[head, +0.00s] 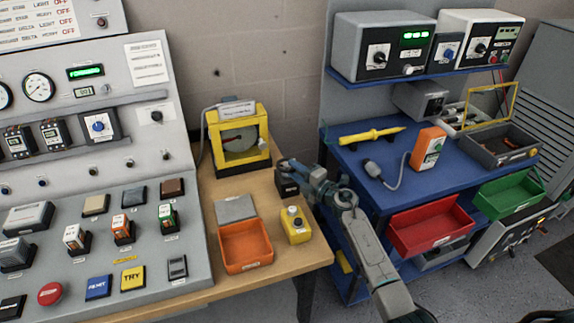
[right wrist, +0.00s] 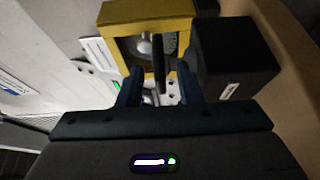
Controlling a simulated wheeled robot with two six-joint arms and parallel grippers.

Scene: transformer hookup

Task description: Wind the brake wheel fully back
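The yellow housing (head: 262,160) stands at the back of the wooden bench, with a pale round disc or wheel (head: 240,140) inside its frame. I cannot tell how far the wheel is turned. My right gripper (head: 284,168) is just to the right of the housing. In the right wrist view, the fingers of my right gripper (right wrist: 160,92) are apart and point towards the yellow housing (right wrist: 120,15). A dark upright bar (right wrist: 158,58) shows between the fingers, with visible gaps on both sides. My left gripper is not in view.
A black box (right wrist: 238,58) stands close to the right finger in the right wrist view. A control console (head: 150,185) borders the left; a blue workbench (head: 360,165) stands right.

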